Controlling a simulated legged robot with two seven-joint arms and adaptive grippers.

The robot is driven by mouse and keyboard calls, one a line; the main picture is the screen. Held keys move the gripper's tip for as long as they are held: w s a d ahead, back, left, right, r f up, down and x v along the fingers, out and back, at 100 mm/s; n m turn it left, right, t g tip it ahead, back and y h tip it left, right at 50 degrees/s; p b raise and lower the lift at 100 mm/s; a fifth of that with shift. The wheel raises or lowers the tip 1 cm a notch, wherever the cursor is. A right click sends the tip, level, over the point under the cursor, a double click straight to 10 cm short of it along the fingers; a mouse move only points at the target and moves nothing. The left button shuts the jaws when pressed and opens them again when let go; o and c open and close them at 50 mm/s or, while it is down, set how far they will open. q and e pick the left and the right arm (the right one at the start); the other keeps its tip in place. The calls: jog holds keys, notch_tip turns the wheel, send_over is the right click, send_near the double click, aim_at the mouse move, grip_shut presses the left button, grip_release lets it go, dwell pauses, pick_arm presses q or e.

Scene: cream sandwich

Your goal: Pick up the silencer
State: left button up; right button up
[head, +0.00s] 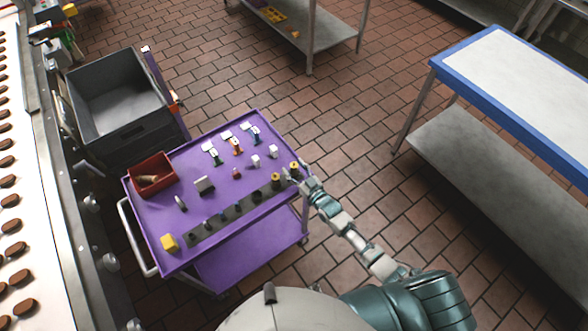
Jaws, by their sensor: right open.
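A purple cart (165,222) carries several small parts, and I cannot tell for sure which one is the silencer. A dark strip (232,212) along the cart's near right side holds a row of small fittings. At its right end stand a yellow-and-black fitting (275,181) and a similar yellow-topped one (294,168). My right gripper (291,176) is open at the cart's right corner, close beside these two. Whether it touches either is too small to tell. My left gripper is not in view.
A red bin (151,168), a yellow block (169,242), white fittings and several coloured-handled valves (236,147) sit on the cart. A grey crate (120,125) stands behind left, a conveyor (30,230) runs at left, and a blue-edged table (510,90) stands right.

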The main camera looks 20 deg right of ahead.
jog(key=shift+s, duration=0.1)
jog(key=c, duration=1.1)
jog(key=shift+o, duration=0.2)
